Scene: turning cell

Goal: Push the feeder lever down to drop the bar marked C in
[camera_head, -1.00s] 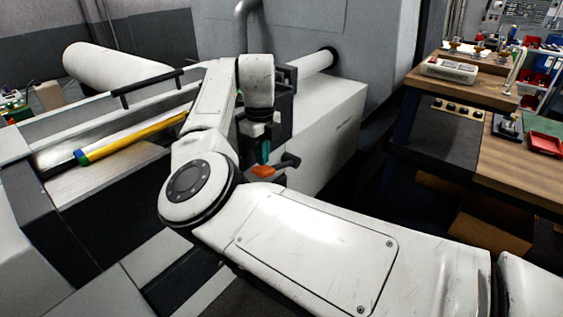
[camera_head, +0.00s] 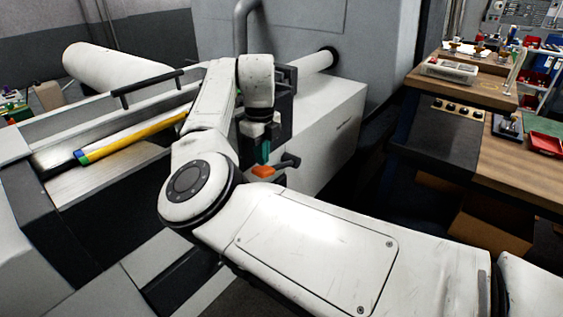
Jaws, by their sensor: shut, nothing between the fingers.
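The feeder lever (camera_head: 290,160) has a dark knob and sticks out from the front of the feeder, next to an orange block (camera_head: 263,171). My gripper (camera_head: 263,158) points down at the lever, with its green fingers shut and empty. The fingertips are just above or against the orange part; I cannot tell whether they touch. A yellow bar (camera_head: 135,137) with a blue and green end lies in the feeder trough (camera_head: 95,183) at left. No letter C is readable on it. My arm hides part of the trough.
A white machine box (camera_head: 330,120) stands right of my gripper. A wooden bench (camera_head: 520,170) with a red tray (camera_head: 545,143) is farther right, with a dark gap between.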

